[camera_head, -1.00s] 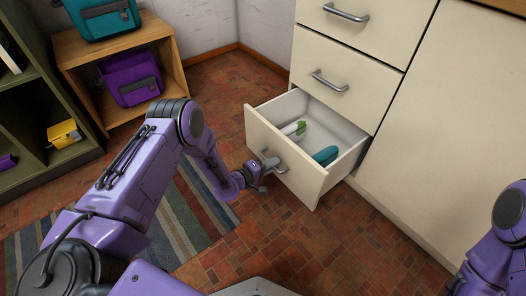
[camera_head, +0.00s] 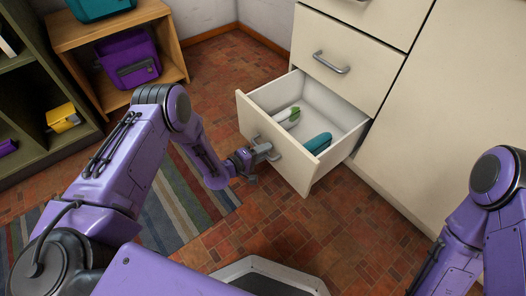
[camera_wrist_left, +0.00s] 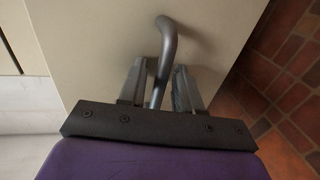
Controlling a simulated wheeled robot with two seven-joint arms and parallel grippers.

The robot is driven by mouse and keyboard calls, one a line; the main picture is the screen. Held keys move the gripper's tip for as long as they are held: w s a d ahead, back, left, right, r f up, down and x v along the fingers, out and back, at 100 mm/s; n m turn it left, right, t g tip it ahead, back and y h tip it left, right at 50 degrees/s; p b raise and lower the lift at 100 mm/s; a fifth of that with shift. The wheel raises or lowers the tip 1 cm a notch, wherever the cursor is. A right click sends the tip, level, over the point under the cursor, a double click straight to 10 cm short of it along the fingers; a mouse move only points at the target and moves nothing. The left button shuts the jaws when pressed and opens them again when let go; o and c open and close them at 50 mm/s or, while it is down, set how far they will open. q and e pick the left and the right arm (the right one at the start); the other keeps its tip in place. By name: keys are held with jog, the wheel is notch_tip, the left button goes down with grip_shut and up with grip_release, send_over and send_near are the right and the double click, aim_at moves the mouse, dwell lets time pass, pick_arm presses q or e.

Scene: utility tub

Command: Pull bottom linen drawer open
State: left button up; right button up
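The bottom drawer (camera_head: 281,159) is cream and stands well out from its cabinet, its inside visible from above. Its grey metal handle (camera_wrist_left: 169,42) runs between the two fingers of my left gripper (camera_wrist_left: 160,88) in the left wrist view. In the head view my left gripper (camera_head: 264,153) is at the drawer front, shut on this handle and partly hiding it. A white and green item (camera_head: 288,115) and a teal item (camera_head: 318,143) lie inside the drawer. My right arm shows at the right edge, but its gripper is out of view.
Closed cream drawers with a handle (camera_head: 331,63) are above, and a plain cabinet panel (camera_head: 440,110) is to the right. A wooden shelf (camera_head: 177,62) with a purple bag (camera_head: 130,62) stands back left. Brick floor (camera_head: 330,225) in front of the drawer is clear; a striped rug (camera_head: 178,205) lies left.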

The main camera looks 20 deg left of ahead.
pick_arm(q)
jog(key=p+v, duration=0.4)
jog(key=v, duration=0.6)
jog(key=shift+s, duration=0.25)
pick_arm(e)
jog(key=shift+m+t+h, duration=0.4)
jog(key=shift+m+t, duration=0.2)
jog(key=r, duration=0.1)
jog(key=w+r, duration=0.1)
jog(key=r, duration=0.2)
jog(key=shift+w+d, duration=0.15)
jog(key=shift+d, duration=0.1)
pick_arm(q)
jog(key=shift+a, duration=0.1)
